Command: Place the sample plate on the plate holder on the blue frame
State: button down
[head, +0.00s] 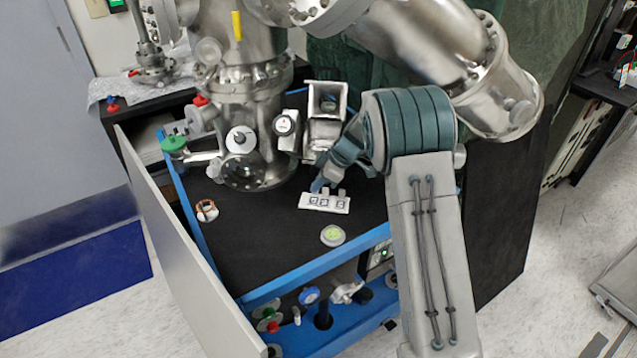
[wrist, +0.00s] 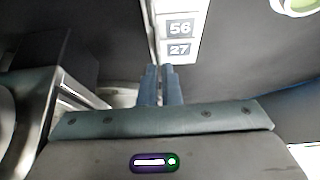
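A white plate (head: 324,202) with a row of dark square tags and small upright posts stands out on the black top inside the blue frame (head: 290,278). In the wrist view, this plate (wrist: 180,35) shows the numbers 56 and 27, just ahead of my fingertips. I cannot tell whether it is the sample plate or the plate holder. My gripper (head: 320,185) is at its back left edge. In the wrist view, my fingers (wrist: 160,68) lie close together with a narrow gap. I cannot tell whether something thin is between them.
A round pale disc with a yellow-green centre (head: 333,235) lies in front of the plate. The steel chamber (head: 257,145) and a box-like metal port (head: 325,105) stand close behind and left. A grey panel (head: 185,245) borders the left side.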

jog(key=c, duration=1.6)
grip_release()
jog(key=shift+c, duration=0.2)
jog(key=s+d+r+m+h, duration=0.1)
jog(key=s+d+r+m, duration=0.1)
jog(key=s+d+r, duration=0.3)
jog(key=s+d+r+m+h, duration=0.1)
jog(key=s+d+r+m, duration=0.25)
jog(key=r, duration=0.35)
jog(key=s+d+m+h, duration=0.1)
jog(key=s+d+m, duration=0.2)
jog(key=s, duration=0.5)
jog(key=s+d+r+m+t+h, duration=0.1)
jog(key=s+d+m, duration=0.2)
jog(key=s, duration=0.6)
jog(key=s+d+m+h, duration=0.2)
jog(key=s+m, duration=0.3)
jog(key=s, duration=0.3)
jog(key=shift+s+d+r+t+b, duration=0.2)
jog(key=shift+s+d+t+b, duration=0.1)
jog(key=shift+d, duration=0.5)
